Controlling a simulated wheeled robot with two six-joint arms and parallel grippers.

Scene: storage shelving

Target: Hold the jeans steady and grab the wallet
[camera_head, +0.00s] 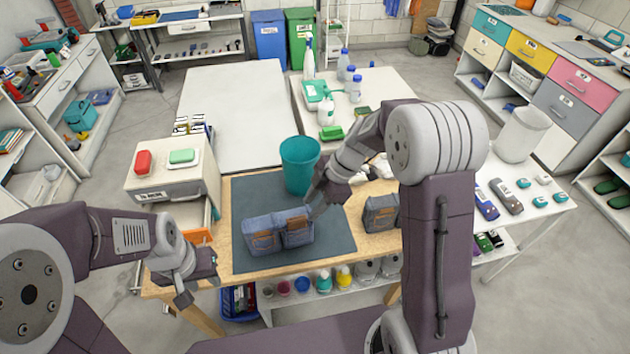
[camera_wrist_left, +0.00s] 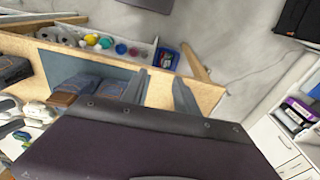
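The folded blue jeans (camera_head: 278,246) lie on the dark mat of the wooden table. Brown patches show at their pockets; the one at the right (camera_head: 297,223) looks like the wallet, but it is too small to be sure. The jeans also show in the left wrist view (camera_wrist_left: 88,88). My right gripper (camera_head: 314,199) is just above and behind the right end of the jeans; its finger gap is unclear. My left gripper (camera_head: 190,284) is at the table's left front edge, apart from the jeans. Its fingers are apart and empty in the left wrist view (camera_wrist_left: 161,90).
A teal bin (camera_head: 300,166) stands behind the jeans. A drawer cabinet (camera_head: 165,195) is at the left. Bottles and pots (camera_head: 323,281) stand on a shelf below the table front. The mat's left part is clear.

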